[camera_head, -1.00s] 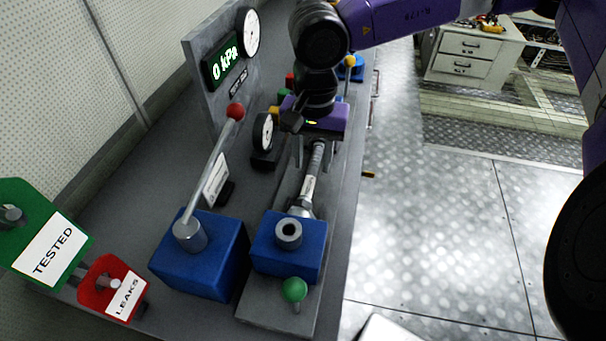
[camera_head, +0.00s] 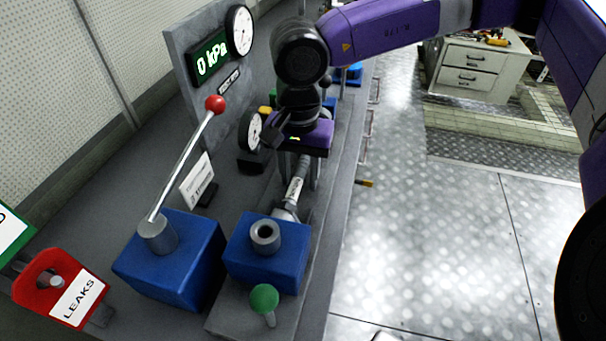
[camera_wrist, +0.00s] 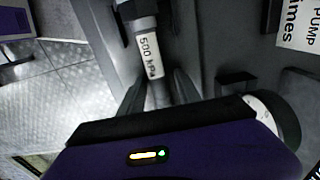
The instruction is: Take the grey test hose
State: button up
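The grey test hose (camera_head: 293,188), with a white label, lies along the bench beyond the blue block. In the wrist view, its label (camera_wrist: 150,58) reads like "500 kPa", and metal fittings sit at its far end. My gripper (camera_head: 301,172) is above the hose, pointing down. In the wrist view, its two dark fingers (camera_wrist: 158,90) stand on either side of the hose, with gaps apparently left between. The gripper looks open. Its purple body hides the rear part of the hose, and whether a finger touches it is unclear.
A blue block with a metal socket (camera_head: 265,236) and a green knob (camera_head: 264,298) stands in front. A red-knobbed lever (camera_head: 185,165) rises at left. A gauge (camera_head: 250,132) stands close left of my gripper. The red LEAKS holder (camera_head: 62,288) is front left. Open floor (camera_head: 440,230) lies right.

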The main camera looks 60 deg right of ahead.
aim_at(304, 159)
grip_shut()
jog(key=shift+w+d+b, duration=0.2)
jog(key=shift+w+d, duration=0.1)
jog(key=shift+d, duration=0.45)
jog(key=shift+w+d+b, duration=0.2)
jog(key=shift+w+d, duration=0.05)
jog(key=shift+d, duration=0.5)
jog(key=shift+r, duration=0.1)
dwell(0.3)
jog(key=shift+r+p, duration=2.6)
jog(key=shift+r, duration=1.85)
